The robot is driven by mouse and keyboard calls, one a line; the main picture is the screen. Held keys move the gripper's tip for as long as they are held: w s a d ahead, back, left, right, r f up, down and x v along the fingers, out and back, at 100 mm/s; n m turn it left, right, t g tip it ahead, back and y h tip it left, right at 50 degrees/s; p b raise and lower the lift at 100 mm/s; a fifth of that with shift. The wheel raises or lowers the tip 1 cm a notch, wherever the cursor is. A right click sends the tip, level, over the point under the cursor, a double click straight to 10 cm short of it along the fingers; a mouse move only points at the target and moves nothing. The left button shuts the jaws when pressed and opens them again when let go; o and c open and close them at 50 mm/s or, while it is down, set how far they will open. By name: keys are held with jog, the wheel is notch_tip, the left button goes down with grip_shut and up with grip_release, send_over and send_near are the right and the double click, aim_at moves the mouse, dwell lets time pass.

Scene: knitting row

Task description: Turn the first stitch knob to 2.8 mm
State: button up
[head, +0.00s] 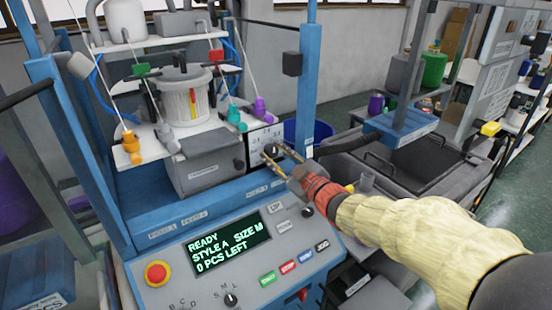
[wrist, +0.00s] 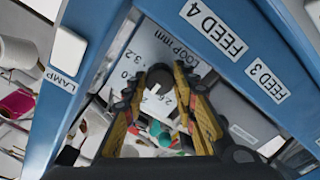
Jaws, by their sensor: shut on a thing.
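The dark round stitch knob (head: 271,149) sits on a white scale plate (head: 257,137) at the right end of the grey box on the machine. In the wrist view the knob (wrist: 159,77) is between my two fingertips, in front of the plate (wrist: 146,50) marked "LOOP mm". Some scale numbers show beside it, but the fingers cover part of the scale and I cannot read the knob's setting. My gripper (head: 274,153) reaches in from the right with its yellowish fingers shut on the knob; it also shows in the wrist view (wrist: 158,80).
A control panel (head: 240,250) below shows "READY, STYLE A, SIZE M, 0 PCS LEFT", with a red stop button (head: 157,273). Blue posts (head: 306,80) frame the machine.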

dwell(0.3)
jog(key=o, duration=1.1)
jog(key=shift+o, duration=0.3)
jog(key=v, duration=1.2)
